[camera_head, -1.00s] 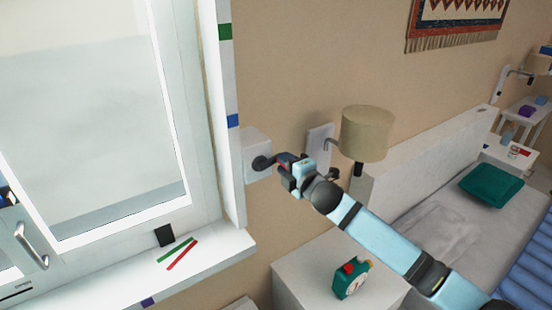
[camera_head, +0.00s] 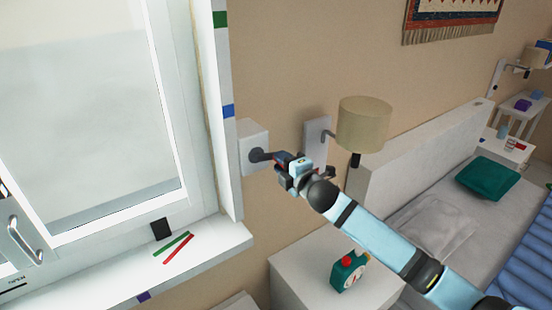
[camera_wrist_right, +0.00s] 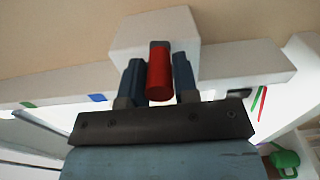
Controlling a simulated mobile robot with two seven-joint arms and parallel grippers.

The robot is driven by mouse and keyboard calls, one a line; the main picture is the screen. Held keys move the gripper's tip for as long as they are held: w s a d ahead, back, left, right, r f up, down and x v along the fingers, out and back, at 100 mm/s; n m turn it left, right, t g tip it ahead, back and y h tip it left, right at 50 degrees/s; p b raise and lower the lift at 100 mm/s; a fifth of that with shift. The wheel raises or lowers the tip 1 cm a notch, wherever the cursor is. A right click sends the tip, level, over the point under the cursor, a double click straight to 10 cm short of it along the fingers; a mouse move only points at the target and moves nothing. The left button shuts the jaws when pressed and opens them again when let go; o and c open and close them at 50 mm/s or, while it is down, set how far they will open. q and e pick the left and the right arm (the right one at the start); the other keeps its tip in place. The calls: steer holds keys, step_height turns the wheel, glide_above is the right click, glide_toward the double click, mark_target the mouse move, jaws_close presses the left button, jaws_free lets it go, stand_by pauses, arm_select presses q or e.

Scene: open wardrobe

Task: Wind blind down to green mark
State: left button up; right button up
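A white winder box (camera_head: 251,136) is on the wall beside the window, with a dark crank (camera_head: 258,156) on its front. My right gripper (camera_head: 281,161) is at the crank's outer end. In the right wrist view, its two blue fingers (camera_wrist_right: 159,82) lie close on both sides of the crank's red handle (camera_wrist_right: 160,72), and it looks shut on it. The green mark (camera_head: 221,19) is on the white strip at the window's right side, with a blue mark (camera_head: 228,110) below it. I cannot make out the blind's lower edge. My left gripper is not in view.
A wall lamp (camera_head: 363,125) is just right of my gripper. The window sill (camera_head: 205,262) holds a green and a red stick. A bed (camera_head: 430,225) is at the right.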

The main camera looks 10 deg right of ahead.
steer(key=shift+s+a+f, duration=0.1)
steer(key=shift+a+f, duration=0.1)
steer(key=shift+f, duration=0.45)
steer(key=shift+s+a+f+b, duration=0.2)
steer(key=shift+a+f+b, duration=0.25)
steer(key=shift+f+b, duration=0.25)
steer(key=shift+a+f, duration=0.1)
steer(key=shift+a, duration=0.05)
steer(key=shift+s+a+f, duration=0.3)
steer(key=shift+a+f, duration=0.1)
steer(key=shift+a, duration=0.2)
steer(key=shift+s+a, duration=0.1)
steer(key=shift+a, duration=0.15)
steer(key=shift+s+a, duration=0.15)
steer(key=shift+a, duration=0.3)
